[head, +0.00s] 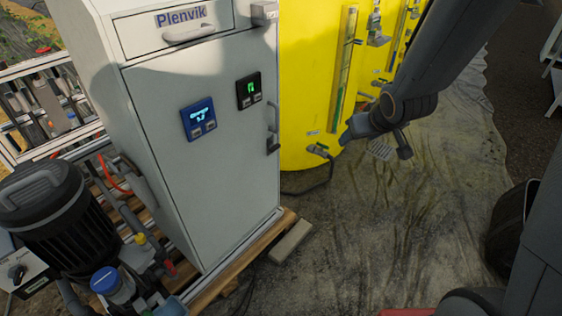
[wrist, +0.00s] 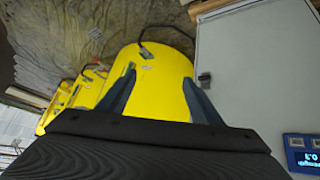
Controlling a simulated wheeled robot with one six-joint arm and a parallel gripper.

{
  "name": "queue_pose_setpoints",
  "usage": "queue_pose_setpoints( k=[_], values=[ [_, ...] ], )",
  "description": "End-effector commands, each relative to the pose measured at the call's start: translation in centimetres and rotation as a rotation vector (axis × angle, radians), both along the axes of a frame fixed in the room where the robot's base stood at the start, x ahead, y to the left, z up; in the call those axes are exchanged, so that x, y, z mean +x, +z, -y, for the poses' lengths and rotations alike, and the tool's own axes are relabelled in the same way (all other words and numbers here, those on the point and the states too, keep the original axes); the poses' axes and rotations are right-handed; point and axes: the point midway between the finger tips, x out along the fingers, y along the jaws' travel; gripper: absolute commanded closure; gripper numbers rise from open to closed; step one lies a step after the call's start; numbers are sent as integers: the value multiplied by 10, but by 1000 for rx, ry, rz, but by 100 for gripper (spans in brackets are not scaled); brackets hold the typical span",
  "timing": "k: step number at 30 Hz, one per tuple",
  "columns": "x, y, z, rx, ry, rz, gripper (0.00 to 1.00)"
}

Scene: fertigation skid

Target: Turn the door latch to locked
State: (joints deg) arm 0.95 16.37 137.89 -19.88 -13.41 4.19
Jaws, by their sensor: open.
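The door latch (head: 273,146) is a small dark piece at the right edge of the grey cabinet door (head: 225,170), below a grey bar handle (head: 273,116). In the wrist view a dark piece that looks like the latch (wrist: 205,79) shows near the door edge, just right of my right-hand finger. I cannot tell whether the latch stands locked or unlocked. My gripper (head: 376,146) is open and empty, to the right of the cabinet and apart from it. In the wrist view its two fingers (wrist: 159,76) stand apart in front of the yellow tank.
A yellow tank (head: 308,90) with valves stands behind my gripper. The cabinet has a blue display (head: 199,119), a dark display (head: 249,91) and a drawer above. A black motor (head: 55,215) and pipes stand at left. A grey block (head: 290,241) lies by the pallet. Ground at right is open.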

Motion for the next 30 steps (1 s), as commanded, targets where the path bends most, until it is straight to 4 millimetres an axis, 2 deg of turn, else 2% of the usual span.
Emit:
queue_pose_setpoints(
  k=[1,6,15,21,27,30],
  values=[
    [19,-24,-4,8,27,39,41],
    [69,-62,-26,51,127,178,41],
    [133,-125,-74,179,318,401,41],
    [157,-166,-109,302,448,531,41],
    [165,-203,-137,442,567,637,41],
    [165,-215,-147,501,611,674,41]
  ],
)
